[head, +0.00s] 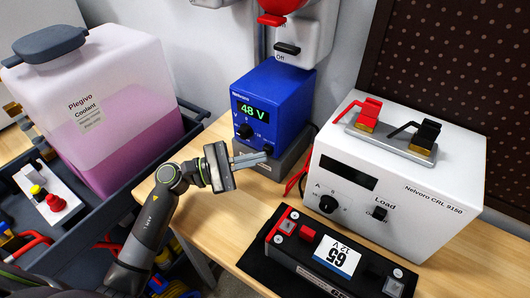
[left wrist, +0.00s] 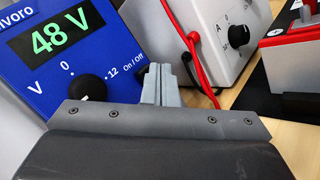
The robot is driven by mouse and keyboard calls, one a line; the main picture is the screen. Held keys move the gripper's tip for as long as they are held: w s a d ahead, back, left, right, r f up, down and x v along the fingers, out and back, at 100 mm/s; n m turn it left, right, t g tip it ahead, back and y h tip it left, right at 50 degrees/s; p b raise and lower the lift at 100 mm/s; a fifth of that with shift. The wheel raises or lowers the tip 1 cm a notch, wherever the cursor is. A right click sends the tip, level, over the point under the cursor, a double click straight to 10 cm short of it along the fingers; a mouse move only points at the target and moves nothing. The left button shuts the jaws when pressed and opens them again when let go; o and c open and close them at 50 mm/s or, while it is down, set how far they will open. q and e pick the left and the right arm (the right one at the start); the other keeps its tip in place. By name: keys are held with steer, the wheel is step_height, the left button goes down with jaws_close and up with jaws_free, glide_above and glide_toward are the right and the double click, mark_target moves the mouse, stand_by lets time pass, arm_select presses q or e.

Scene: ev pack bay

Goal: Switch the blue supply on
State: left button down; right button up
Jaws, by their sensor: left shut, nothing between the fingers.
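The blue supply (head: 285,95) stands on a grey base at the back of the bench, and its front also shows in the left wrist view (left wrist: 108,45). Its green display (head: 252,110) is lit and reads 48 V. A black V knob (head: 244,131) is below it. The On/Off label (left wrist: 133,70) is to the right of the knob in the left wrist view; the switch there is hidden or too small to read. My left gripper (head: 263,157) is shut and empty, its fingertips (left wrist: 167,68) just in front of the supply's lower right front; contact cannot be told. My right gripper is not in view.
A white load unit (head: 400,175) with red and black clamps stands to the right. A black battery module (head: 335,258) lies in front of it. A coolant tank (head: 120,120) in a dark cart is at left. Red cables (head: 297,182) run beside the supply.

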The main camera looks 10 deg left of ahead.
arm_select(q)
steer(key=shift+s, duration=0.1)
steer(key=s, duration=0.1)
steer(key=s+a+b, duration=0.1)
steer(key=s, duration=0.1)
steer(key=s+a, duration=0.1)
steer(key=s, duration=0.1)
steer(key=shift+s+b, duration=0.25)
steer(key=shift+b, duration=0.05)
stand_by(0.5)
